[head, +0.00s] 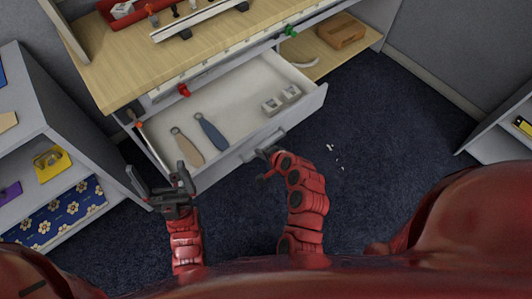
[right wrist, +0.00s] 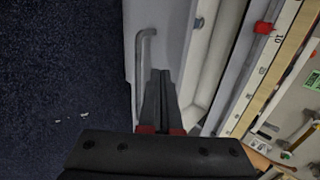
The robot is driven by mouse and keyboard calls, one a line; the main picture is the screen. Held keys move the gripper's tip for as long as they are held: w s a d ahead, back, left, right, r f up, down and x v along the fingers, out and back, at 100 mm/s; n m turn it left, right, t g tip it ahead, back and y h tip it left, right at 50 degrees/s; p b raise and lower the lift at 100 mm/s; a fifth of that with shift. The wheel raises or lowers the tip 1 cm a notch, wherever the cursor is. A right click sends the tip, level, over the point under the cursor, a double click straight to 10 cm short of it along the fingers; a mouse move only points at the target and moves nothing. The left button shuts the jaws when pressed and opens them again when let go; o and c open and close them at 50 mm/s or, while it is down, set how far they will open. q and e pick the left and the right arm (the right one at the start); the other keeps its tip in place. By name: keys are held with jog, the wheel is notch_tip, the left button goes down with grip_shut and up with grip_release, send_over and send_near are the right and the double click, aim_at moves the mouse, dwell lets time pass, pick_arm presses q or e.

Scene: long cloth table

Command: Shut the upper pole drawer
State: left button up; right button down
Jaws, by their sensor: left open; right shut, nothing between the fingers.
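The white drawer (head: 306,104) is pulled out from under the wooden worktop. Its grey bar handle (head: 248,153) is on the front panel and also shows in the right wrist view (right wrist: 143,55). My right gripper (head: 266,152) is shut and empty at the drawer front, close beside the handle. In the right wrist view its closed fingers (right wrist: 159,88) lie over the drawer front; I cannot tell whether they touch it. My left gripper (head: 157,173) is open and empty, near the drawer's left front corner.
The drawer holds a blue-handled tool (head: 210,132), a tan tool (head: 186,146) and small grey blocks (head: 281,99). A grey shelf unit (head: 75,135) stands at left. Below is an open shelf with a brown box (head: 341,31).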

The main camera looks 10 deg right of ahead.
aim_at(246, 141)
jog(key=w, duration=0.1)
jog(key=w+a+p, duration=0.1)
jog(key=w+a+f, duration=0.1)
jog(key=w, duration=0.1)
jog(key=shift+w+a+p, duration=0.1)
jog(key=shift+a+p, duration=0.1)
jog(key=shift+p, duration=0.1)
jog(key=shift+w+a, duration=0.15)
jog(key=shift+w, duration=0.1)
jog(key=shift+w+a, duration=0.35)
jog(key=shift+w, duration=0.25)
jog(key=w+a+b, duration=0.6)
jog(key=w+b, duration=0.2)
jog(key=w, duration=0.3)
jog(key=w+a+b, duration=0.7)
jog(key=w+b, duration=0.2)
jog(key=w, duration=0.3)
